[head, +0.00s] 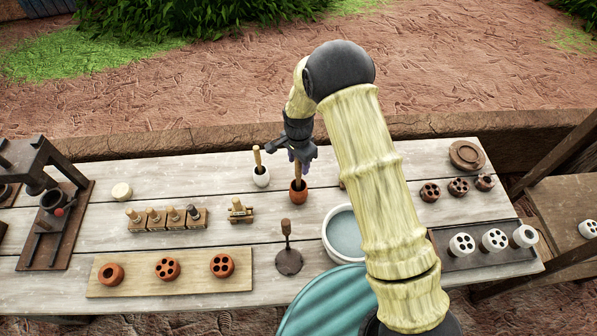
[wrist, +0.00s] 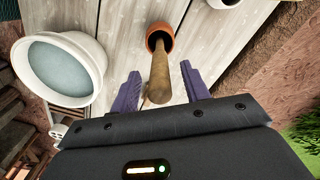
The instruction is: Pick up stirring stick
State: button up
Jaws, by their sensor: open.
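A wooden stick (wrist: 159,80) stands in a small terracotta cup (wrist: 153,34). In the head view the stick (head: 298,170) rises from the terracotta cup (head: 299,193) near the middle of the table. A second wooden stick (head: 257,157) stands in a white cup (head: 261,178) just to the left. The frames do not show which is the stirring stick. My gripper (head: 300,154) is at the top of the stick in the terracotta cup. In the wrist view my gripper (wrist: 160,88) is open, with its purple fingers on either side of that stick and gaps on both sides.
A white bowl of water (head: 345,233) stands to the right, partly behind my arm. A dark upright tool (head: 288,260) stands in front. A wooden rack (head: 166,221) is to the left. A board with terracotta pieces (head: 194,268) lies at front left.

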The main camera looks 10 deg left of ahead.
jog(key=shift+f, duration=0.9)
jog(key=shift+c, duration=0.5)
grip_shut()
